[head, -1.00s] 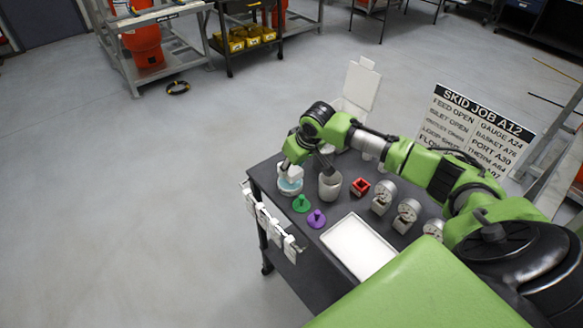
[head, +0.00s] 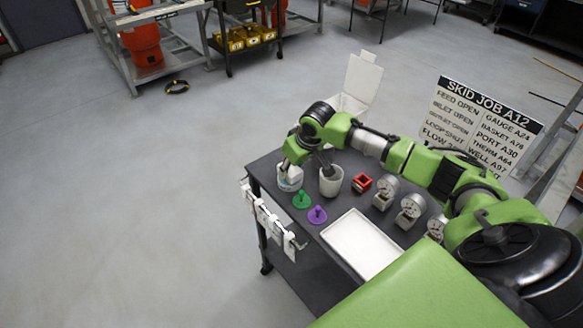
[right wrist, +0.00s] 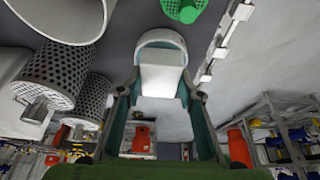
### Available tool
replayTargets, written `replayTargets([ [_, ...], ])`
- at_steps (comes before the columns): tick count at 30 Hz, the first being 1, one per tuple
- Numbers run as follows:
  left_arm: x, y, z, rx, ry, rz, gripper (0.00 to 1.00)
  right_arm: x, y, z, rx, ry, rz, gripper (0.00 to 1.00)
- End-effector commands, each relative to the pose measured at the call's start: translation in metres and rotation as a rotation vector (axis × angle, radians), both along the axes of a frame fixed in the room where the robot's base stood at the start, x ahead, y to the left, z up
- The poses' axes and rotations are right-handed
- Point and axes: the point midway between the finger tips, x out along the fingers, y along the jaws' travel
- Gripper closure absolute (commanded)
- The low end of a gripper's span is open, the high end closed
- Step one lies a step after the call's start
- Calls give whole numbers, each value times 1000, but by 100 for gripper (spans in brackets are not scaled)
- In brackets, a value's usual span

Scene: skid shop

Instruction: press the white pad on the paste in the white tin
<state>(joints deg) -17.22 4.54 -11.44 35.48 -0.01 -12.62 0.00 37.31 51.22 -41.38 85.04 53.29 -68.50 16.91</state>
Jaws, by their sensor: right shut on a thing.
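My right gripper (head: 291,168) is at the far left corner of the dark cart top. It is shut on the white pad (right wrist: 160,78), a pale block between its fingers in the right wrist view. The round white tin (head: 290,184) is directly under the gripper; its curved rim also shows beyond the pad in the right wrist view (right wrist: 161,36). The pad overlaps the tin's mouth and hides most of the inside. I cannot tell how firmly the pad touches the paste. My left gripper is not in view.
A pale cup (head: 331,184) stands close right of the tin. A green knobbed piece (head: 301,201) and a purple one (head: 317,215) lie in front. A red square piece (head: 361,183), several gauges (head: 411,208) and a white tray (head: 360,243) fill the rest of the cart.

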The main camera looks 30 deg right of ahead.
Motion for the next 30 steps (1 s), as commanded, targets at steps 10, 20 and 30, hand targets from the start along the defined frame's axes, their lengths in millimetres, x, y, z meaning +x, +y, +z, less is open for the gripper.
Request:
replayTargets([
  [10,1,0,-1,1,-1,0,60,0,0,-3,0,0,0,83],
  [20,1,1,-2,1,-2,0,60,0,0,-7,0,-1,0,83],
  [30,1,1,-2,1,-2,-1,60,0,0,-10,0,-1,0,83],
])
